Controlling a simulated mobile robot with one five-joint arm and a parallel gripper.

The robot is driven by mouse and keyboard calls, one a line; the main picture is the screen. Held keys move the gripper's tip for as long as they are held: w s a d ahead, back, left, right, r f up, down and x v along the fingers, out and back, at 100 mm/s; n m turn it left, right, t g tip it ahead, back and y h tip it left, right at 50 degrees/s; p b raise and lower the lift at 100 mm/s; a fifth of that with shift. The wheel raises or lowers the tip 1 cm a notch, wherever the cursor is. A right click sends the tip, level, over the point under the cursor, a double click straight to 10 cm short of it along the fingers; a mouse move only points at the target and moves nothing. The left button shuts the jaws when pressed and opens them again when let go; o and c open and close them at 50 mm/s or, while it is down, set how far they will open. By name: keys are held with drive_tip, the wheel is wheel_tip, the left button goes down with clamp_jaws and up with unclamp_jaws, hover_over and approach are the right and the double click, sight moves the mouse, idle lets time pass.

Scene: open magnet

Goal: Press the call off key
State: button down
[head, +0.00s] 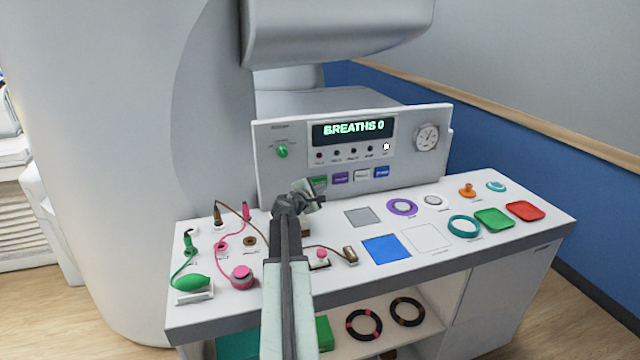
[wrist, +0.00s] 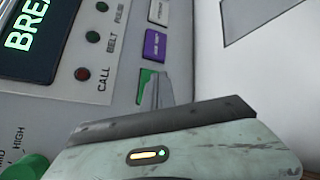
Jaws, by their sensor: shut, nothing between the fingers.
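A row of coloured keys sits on the upright panel under the display: a green key (head: 318,181), a purple key (head: 341,178), a white key (head: 362,175) and a blue key (head: 381,172). Their lettering is too small to read, so I cannot tell for certain which is the call off key. My gripper (head: 310,190) is shut and empty, just in front of the green key. In the wrist view, the grey fingertip (wrist: 160,92) overlaps the green key (wrist: 146,80) and hides part of it; I cannot tell whether they touch. The purple key (wrist: 155,44) is clear beside it.
The display (head: 353,130) reads "BREATHS 0", with small lamps below it, including a red CALL lamp (wrist: 82,74). Cables, pads, rings and trays cover much of the desk.

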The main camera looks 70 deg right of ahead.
drive_tip(key=shift+s+a, duration=1.65)
drive_tip(key=shift+a, duration=0.3)
